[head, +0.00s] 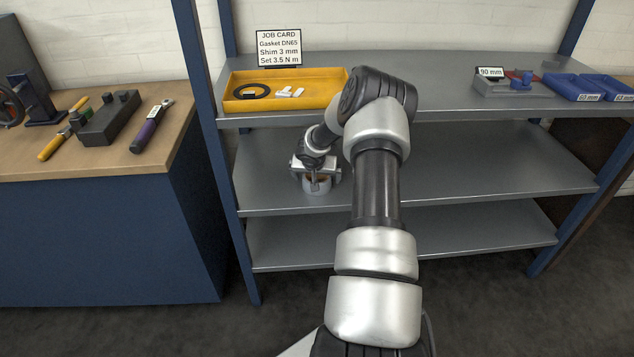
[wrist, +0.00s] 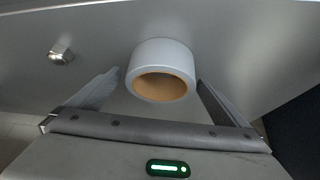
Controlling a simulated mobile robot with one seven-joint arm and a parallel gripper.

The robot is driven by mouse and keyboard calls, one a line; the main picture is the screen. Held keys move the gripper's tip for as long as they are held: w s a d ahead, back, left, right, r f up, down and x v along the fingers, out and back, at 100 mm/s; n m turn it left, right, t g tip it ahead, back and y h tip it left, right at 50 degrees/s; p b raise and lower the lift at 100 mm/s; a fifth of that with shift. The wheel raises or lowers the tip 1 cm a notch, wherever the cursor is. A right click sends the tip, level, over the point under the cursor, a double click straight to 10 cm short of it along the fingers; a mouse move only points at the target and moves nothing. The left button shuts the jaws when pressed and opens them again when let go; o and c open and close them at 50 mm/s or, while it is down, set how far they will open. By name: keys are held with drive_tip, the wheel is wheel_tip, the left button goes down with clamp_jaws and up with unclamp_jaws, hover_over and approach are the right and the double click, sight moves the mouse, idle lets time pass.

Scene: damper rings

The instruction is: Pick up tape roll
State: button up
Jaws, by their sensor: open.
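The tape roll (wrist: 160,53) is a pale grey-white ring with a tan inner core. In the wrist view it lies between the two open fingers of my gripper (wrist: 158,77), towards their tips. No clear contact with either finger shows. In the head view my gripper (head: 315,176) is at the middle shelf (head: 450,165), at its left part. The roll (head: 317,187) shows there just under the gripper, partly hidden by it.
A small metal piece (wrist: 61,55) is left of the roll in the wrist view. The upper shelf holds a yellow tray (head: 318,92), a job card (head: 279,48), a grey block (head: 510,88) and blue bins (head: 573,87). The shelf's left post (head: 208,100) stands close by. The middle shelf's right part is clear.

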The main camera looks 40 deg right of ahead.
drive_tip(key=shift+w+f, duration=0.15)
drive_tip(key=shift+f, duration=0.05)
drive_tip(key=c, duration=1.2)
drive_tip(key=shift+r, duration=0.1)
